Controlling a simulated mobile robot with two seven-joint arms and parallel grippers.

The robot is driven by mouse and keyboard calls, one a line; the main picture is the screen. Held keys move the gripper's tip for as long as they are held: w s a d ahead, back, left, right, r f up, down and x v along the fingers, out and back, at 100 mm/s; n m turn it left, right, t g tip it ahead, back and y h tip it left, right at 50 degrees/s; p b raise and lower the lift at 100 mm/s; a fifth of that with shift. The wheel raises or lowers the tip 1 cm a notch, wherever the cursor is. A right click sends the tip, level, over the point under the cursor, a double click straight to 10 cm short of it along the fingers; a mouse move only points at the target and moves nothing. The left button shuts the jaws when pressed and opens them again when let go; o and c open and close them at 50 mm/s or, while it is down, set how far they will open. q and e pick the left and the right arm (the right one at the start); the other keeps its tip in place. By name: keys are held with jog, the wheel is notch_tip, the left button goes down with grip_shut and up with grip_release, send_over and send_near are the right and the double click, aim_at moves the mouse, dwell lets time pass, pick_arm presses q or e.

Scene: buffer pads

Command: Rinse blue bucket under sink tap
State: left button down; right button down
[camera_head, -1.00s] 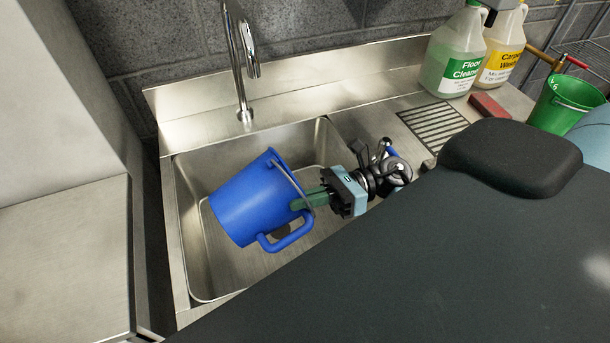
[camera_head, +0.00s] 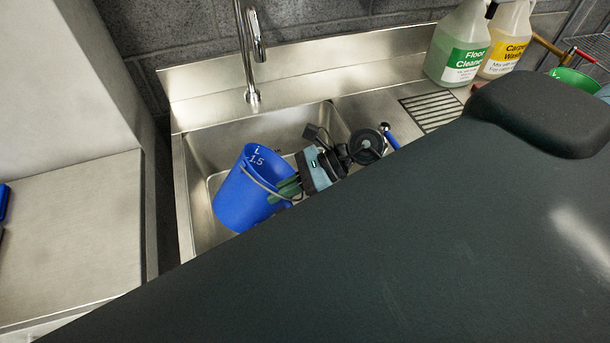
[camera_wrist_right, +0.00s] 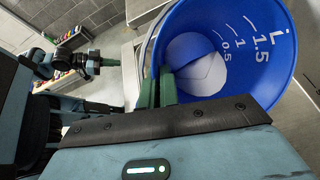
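The blue bucket (camera_head: 238,203) is in the steel sink basin (camera_head: 202,150) in the head view, tilted, with part of its inside scale showing. My right gripper (camera_head: 288,189) is shut on the bucket's rim. In the right wrist view its green fingers (camera_wrist_right: 158,90) pinch the rim of the bucket (camera_wrist_right: 272,75), and pale patches show at the bucket's bottom; I cannot tell whether they are water. The chrome tap (camera_head: 248,50) stands behind the basin, and no stream shows. My left gripper (camera_wrist_right: 108,63) appears away from the bucket in the wrist view; its opening is unclear.
Floor cleaner (camera_head: 460,48) and carpet wash (camera_head: 508,40) jugs stand on the right counter beside the drain grate (camera_head: 432,111). A green bucket (camera_head: 572,80) is at far right. A steel counter (camera_head: 70,235) lies left. My dark body hides the lower right.

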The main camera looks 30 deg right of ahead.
aim_at(253, 197)
jog(key=shift+w+a+r+h, duration=0.1)
jog(key=shift+a+r+h, duration=0.8)
jog(key=shift+r, duration=0.15)
jog(key=shift+w+a+n+g+h, duration=0.1)
jog(key=shift+a+n+g+h, duration=0.2)
jog(key=shift+a+h, duration=1.4)
jog(key=shift+w+a+r+h, duration=0.1)
jog(key=shift+a+r+h, duration=0.1)
jog(key=shift+a+h, duration=0.5)
jog(key=shift+s+a+r+h, duration=0.1)
jog(key=shift+a+r+h, duration=0.1)
jog(key=shift+a+h, duration=0.45)
jog(key=shift+w+a+r+h, duration=0.1)
jog(key=shift+a+r+h, duration=0.1)
jog(key=shift+a+h, duration=0.45)
jog(key=shift+a, duration=0.2)
